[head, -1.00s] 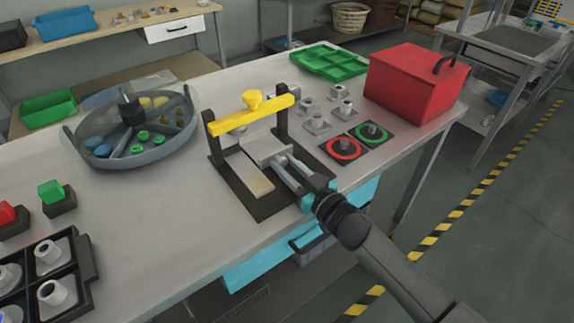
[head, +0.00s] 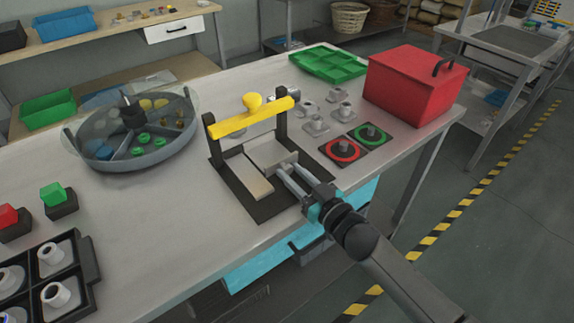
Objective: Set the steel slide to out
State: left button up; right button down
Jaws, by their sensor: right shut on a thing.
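The steel slide (head: 267,154) is a pale grey plate with an upturned lip, in a fixture on a black base plate (head: 262,208). It lies beside a long light bar (head: 248,176) and partly passes under a yellow crossbar (head: 250,118) on two black posts. My right gripper (head: 284,170) reaches in from the lower right, shut on the slide's lip at its near right side. The fingers partly hide the lip. My left gripper is not in view.
A round grey divided tray (head: 165,158) stands left of the fixture. Red and green ring pads (head: 343,151), several small grey fittings and a red box (head: 413,88) stand to the right.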

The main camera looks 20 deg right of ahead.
jog(key=p+v, duration=0.3)
jog(key=v, duration=0.6)
jog(key=shift+f, duration=0.1)
jog(key=c, duration=1)
grip_release()
jog(key=shift+c, duration=0.2)
jog(key=o, duration=0.3)
jog(key=shift+s+d, duration=0.1)
jog(key=shift+s, duration=0.1)
jog(key=shift+o, duration=0.8)
jog(key=shift+w, duration=0.1)
